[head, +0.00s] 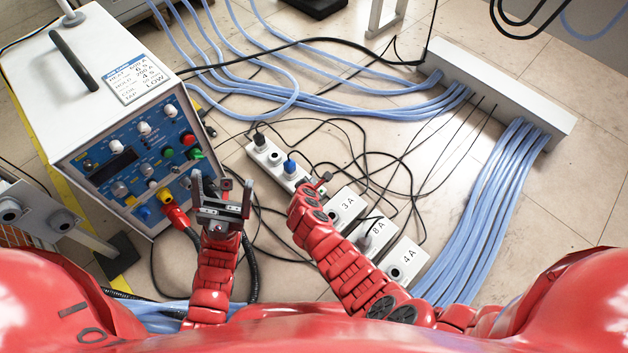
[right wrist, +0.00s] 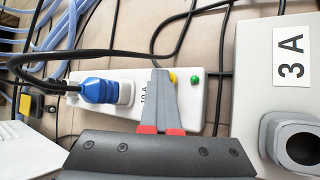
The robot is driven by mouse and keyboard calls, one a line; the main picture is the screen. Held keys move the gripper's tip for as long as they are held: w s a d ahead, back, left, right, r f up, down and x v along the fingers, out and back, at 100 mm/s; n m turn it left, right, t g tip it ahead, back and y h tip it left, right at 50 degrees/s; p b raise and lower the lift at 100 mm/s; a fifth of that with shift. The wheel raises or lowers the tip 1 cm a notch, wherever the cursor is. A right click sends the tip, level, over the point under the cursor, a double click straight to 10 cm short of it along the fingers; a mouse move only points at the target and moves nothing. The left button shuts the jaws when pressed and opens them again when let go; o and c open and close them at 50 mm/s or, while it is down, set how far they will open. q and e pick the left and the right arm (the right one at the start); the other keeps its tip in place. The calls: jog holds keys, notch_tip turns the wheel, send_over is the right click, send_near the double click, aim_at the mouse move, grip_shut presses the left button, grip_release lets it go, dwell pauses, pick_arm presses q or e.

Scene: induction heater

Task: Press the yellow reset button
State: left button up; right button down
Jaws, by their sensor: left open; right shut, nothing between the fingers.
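The yellow button (right wrist: 173,77) sits on the white power strip (right wrist: 207,103), just left of a green button (right wrist: 194,78). It is partly hidden behind the tip of my right gripper (right wrist: 161,76). The right fingers are shut with nothing between them and overlap the "10 A" label; I cannot tell whether they touch the button. In the head view the strip (head: 262,156) lies on the floor, with my right gripper (head: 325,179) at its near right end; the yellow button cannot be made out there. My left gripper (head: 222,188) is open and empty in front of the heater's panel.
A blue plug (right wrist: 97,90) is in the strip, left of the fingers. The 3 A box (head: 344,207) stands right of the strip, with 8 A (head: 374,235) and 4 A (head: 403,262) boxes beyond. The induction heater (head: 110,110) stands left. Loose black cables cross the floor.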

jog(key=shift+r+p, duration=1.25)
jog(key=shift+p, duration=0.2)
notch_tip(320, 180, up, 5)
jog(key=p, duration=0.5)
